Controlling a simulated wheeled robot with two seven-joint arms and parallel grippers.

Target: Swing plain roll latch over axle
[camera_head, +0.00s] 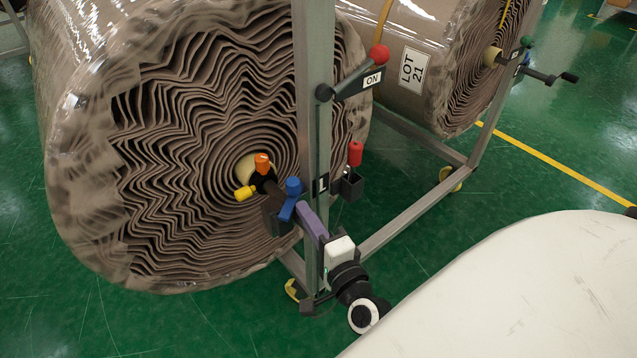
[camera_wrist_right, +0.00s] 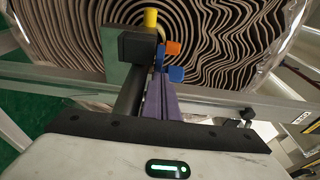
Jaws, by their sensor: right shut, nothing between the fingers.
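The plain roll (camera_head: 215,65), brown and wrapped in clear film, shows its ridged end at the left of the head view. At its core is a black hub with orange (camera_head: 262,163), yellow (camera_head: 245,192) and blue (camera_head: 292,186) knobs. A black lever (camera_head: 350,85) with a red ball and an "ON" label points up and right from the post. A red knob (camera_head: 355,153) stands over a black bracket beside the post. I cannot tell which part is the latch. My right gripper (camera_head: 287,212), with purple on a finger, is shut and empty near the blue knob. My left gripper is out of view.
A metal post (camera_head: 315,50) stands before the roll's end, close to my right arm. A second roll (camera_head: 405,45) labelled "LOT 21" lies behind, with a crank handle (camera_head: 550,77). Green floor with a yellow line is clear at the right.

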